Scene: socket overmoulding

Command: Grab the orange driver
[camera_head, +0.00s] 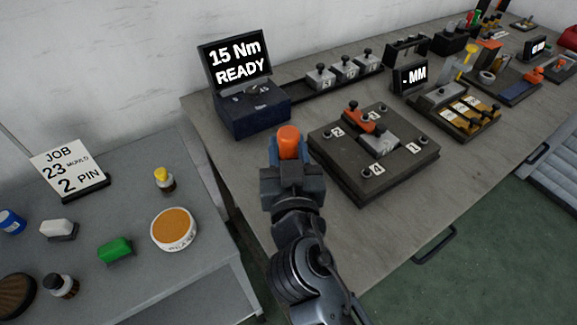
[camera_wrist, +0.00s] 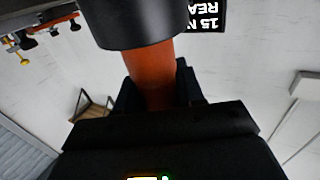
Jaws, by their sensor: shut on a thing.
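The orange driver (camera_head: 288,138) is held in my gripper (camera_head: 289,165); its orange top shows above the jaws in the head view. In the wrist view its orange body (camera_wrist: 151,75) stands between the dark fingers, with a wide black part (camera_wrist: 135,22) at one end. My gripper is shut on the driver. It is over the near left part of the workbench, in front of the torque unit (camera_head: 253,110). The driver's lower part is hidden by my gripper and arm in the head view.
A dark mould plate (camera_head: 400,178) with numbered bolts lies to the right of my gripper. The torque unit's screen (camera_head: 236,62) reads "15 Nm READY". A grey side table (camera_head: 130,220) at left holds a job card (camera_head: 70,172), bottles and an orange-topped tin (camera_head: 173,229).

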